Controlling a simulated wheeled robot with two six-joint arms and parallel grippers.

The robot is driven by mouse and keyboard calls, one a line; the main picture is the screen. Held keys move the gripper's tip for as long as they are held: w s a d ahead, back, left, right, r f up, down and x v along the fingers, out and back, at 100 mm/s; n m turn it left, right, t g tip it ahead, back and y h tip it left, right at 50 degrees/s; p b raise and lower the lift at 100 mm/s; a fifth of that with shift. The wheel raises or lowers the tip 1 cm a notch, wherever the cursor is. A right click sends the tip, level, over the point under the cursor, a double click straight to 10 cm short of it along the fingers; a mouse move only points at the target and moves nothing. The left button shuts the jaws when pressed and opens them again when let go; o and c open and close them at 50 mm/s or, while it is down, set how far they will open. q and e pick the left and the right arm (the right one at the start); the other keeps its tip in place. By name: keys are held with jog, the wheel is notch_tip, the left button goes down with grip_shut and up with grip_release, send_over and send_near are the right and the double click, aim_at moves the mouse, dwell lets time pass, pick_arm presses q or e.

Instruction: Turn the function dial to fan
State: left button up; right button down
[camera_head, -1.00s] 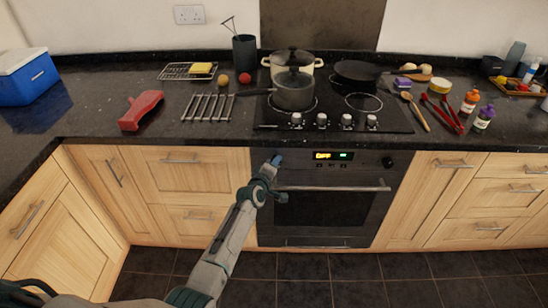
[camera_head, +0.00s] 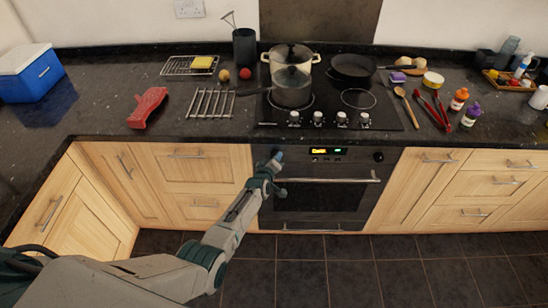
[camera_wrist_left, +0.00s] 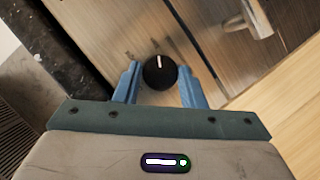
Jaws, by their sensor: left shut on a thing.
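The oven (camera_head: 318,200) is built in under the counter, with a lit display (camera_head: 328,152) on its dark front panel. My left gripper (camera_head: 277,156) is at the left end of that panel and covers the dial there in the head view. In the left wrist view this black round dial (camera_wrist_left: 160,73) sits between the two blue fingers, and my left gripper is shut on it. Its white mark points to the top of that view. A second dial (camera_head: 379,156) is free at the panel's right end. My right gripper is not in view.
The oven's bar handle (camera_head: 330,180) runs just below the panel and also shows in the left wrist view (camera_wrist_left: 258,18). The counter edge overhangs above. Pots and a pan stand on the hob (camera_head: 325,108). The floor (camera_head: 340,265) in front is clear.

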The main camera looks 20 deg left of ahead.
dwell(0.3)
pick_arm(q)
jog(key=o, duration=1)
jog(key=p+v, duration=0.6)
jog(key=v, duration=0.4)
jog(key=shift+s, duration=0.4)
